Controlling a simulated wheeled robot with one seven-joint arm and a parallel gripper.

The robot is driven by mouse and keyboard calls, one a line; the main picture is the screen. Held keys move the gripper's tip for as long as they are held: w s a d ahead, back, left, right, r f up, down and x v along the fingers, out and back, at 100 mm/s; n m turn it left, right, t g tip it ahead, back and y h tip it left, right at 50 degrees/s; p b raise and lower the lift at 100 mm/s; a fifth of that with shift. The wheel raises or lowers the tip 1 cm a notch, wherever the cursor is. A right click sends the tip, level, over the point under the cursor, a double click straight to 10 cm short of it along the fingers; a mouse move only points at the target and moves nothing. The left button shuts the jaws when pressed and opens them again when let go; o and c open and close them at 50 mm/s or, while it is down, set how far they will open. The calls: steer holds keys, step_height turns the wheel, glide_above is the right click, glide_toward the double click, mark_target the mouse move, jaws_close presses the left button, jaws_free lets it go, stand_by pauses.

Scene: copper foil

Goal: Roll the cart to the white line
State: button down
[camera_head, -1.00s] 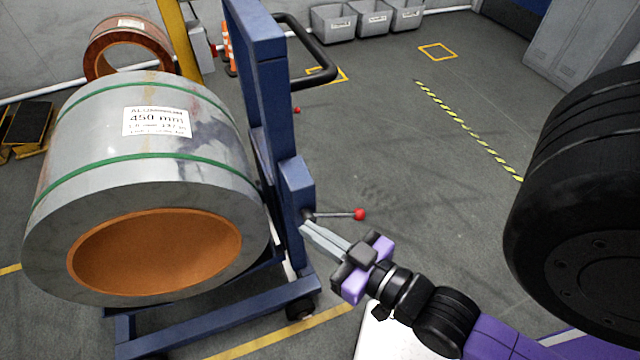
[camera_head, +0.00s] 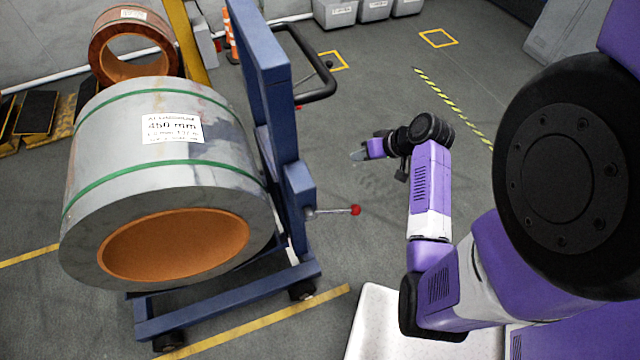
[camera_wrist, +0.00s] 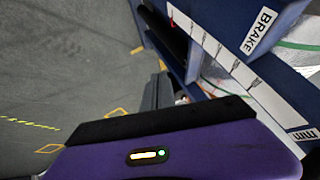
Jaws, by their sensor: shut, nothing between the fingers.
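The blue cart (camera_head: 277,90) stands at left centre in the head view, carrying a large aluminium coil (camera_head: 160,140) with green straps and an orange core. A black loop push handle (camera_head: 327,85) sticks out from its upright. A brake lever with a red ball (camera_head: 355,210) points right, lower on the frame. My gripper (camera_head: 360,154) is shut and empty, right of the upright, apart from the lever and below the handle in the picture. The wrist view shows the cart's blue upright with a "BRAKE" label (camera_wrist: 262,32); my fingertips are hidden there. I cannot make out a white line on the floor.
Yellow floor lines (camera_head: 260,322) run under and beside the cart. A yellow-black striped line (camera_head: 455,108) crosses the open floor at right. Grey bins (camera_head: 335,13), an orange cone (camera_head: 230,40) and a copper coil (camera_head: 133,45) stand behind. Floor right of the cart is clear.

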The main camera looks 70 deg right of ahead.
steer(key=w+a+f+n+y+p, duration=0.1)
steer(key=w+a+f+y, duration=0.1)
steer(key=w+a+f, duration=0.6)
steer(key=shift+w+f+n+y, duration=0.4)
steer(key=shift+w+f, duration=0.1)
steer(key=shift+f, duration=0.2)
